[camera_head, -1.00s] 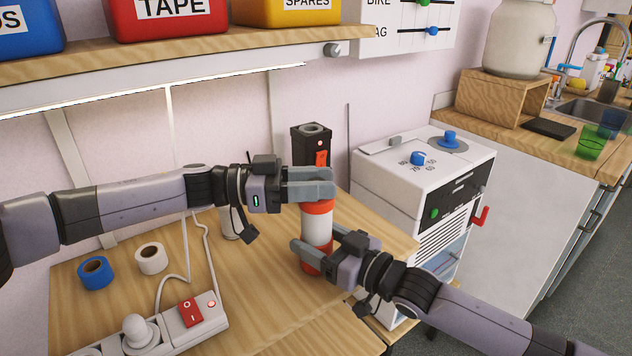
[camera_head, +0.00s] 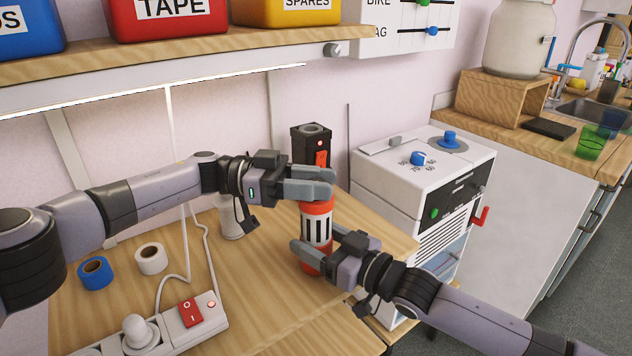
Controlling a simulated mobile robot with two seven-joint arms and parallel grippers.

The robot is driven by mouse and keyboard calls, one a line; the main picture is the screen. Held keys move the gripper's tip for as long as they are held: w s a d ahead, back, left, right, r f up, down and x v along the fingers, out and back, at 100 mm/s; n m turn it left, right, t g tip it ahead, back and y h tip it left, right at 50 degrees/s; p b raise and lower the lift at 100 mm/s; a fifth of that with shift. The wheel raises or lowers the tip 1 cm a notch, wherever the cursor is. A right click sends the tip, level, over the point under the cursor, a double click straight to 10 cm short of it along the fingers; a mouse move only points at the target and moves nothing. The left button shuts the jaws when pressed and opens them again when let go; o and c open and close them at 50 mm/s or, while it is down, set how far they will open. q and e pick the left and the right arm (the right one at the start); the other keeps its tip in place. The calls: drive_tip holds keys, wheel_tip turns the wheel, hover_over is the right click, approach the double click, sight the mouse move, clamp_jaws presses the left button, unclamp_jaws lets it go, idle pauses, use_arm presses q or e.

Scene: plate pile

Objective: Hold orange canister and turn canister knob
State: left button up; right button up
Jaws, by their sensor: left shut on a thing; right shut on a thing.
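The orange canister (camera_head: 317,229) stands upright near the right end of the wooden workbench. It has orange bands at top and bottom and a white middle with dark vertical slots. My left gripper (camera_head: 322,184) is shut at the canister's top, just above the upper orange band. Its fingers hide the knob. My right gripper (camera_head: 310,252) is shut around the lower part of the canister and covers some of the bottom orange band.
A black box with a red switch (camera_head: 321,158) stands just behind the canister. Blue (camera_head: 95,273) and white (camera_head: 151,258) tape rolls, a white bottle (camera_head: 231,218) and a power strip (camera_head: 190,326) are to the left. A white machine (camera_head: 421,200) stands to the right.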

use_arm(q)
drive_tip(key=o, duration=1)
drive_tip(key=shift+c, duration=0.2)
drive_tip(key=w+a, duration=0.2)
drive_tip(key=a, duration=1)
